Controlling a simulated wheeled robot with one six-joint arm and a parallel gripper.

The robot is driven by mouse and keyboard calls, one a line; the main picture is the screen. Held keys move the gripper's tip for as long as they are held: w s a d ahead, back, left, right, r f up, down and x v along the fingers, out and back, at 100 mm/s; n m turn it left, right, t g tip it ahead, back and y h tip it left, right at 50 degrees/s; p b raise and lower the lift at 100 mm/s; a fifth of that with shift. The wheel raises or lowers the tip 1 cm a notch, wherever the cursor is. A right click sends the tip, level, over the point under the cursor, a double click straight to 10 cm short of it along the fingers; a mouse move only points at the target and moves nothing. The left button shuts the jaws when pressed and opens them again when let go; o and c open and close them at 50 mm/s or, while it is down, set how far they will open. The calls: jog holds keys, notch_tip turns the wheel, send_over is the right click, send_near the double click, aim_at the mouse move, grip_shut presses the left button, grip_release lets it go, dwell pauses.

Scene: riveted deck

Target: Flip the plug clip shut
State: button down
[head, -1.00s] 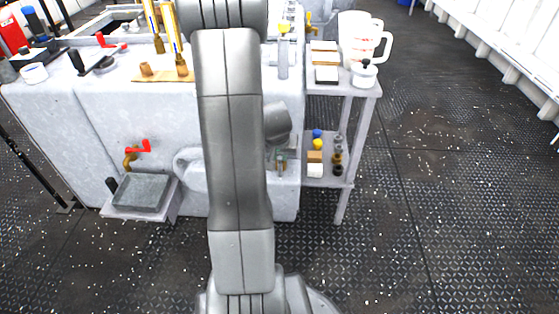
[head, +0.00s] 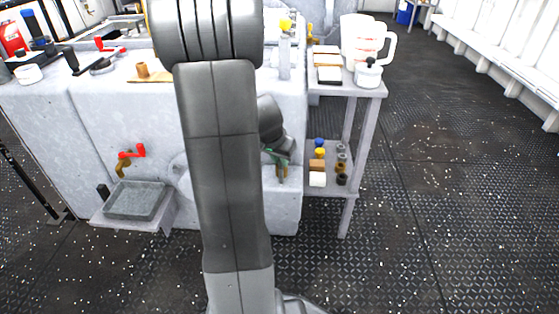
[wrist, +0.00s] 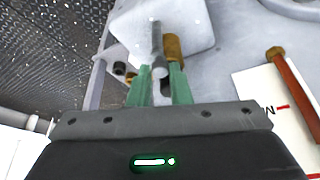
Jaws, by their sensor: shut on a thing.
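My gripper (wrist: 160,87) has green fingers and points at a pale grey block (wrist: 190,22) in the wrist view. The fingers are shut on a slim grey bar (wrist: 157,48), which looks like the plug clip. A brass fitting (wrist: 173,46) sits just right of the bar, at the block. In the head view my gripper (head: 277,155) is low at the right end of the pale bench, and a brass piece (head: 282,172) shows below it. My arm hides much of the bench front there. How far the clip is turned is hard to tell.
A shelf stand (head: 345,90) is close on the right, with a measuring jug (head: 362,42) on top and small caps below. A grey tray (head: 136,200) and red-handled tap (head: 133,155) are at left. The floor at right is open.

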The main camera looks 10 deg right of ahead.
dwell(0.3)
jog(key=c, duration=1.3)
grip_release()
jog(key=shift+c, duration=0.2)
jog(key=p+v, duration=0.5)
jog(key=v, duration=0.9)
jog(key=shift+p, duration=0.4)
jog(key=shift+f, duration=0.15)
jog(key=b+x, duration=0.6)
jog(key=x, duration=0.8)
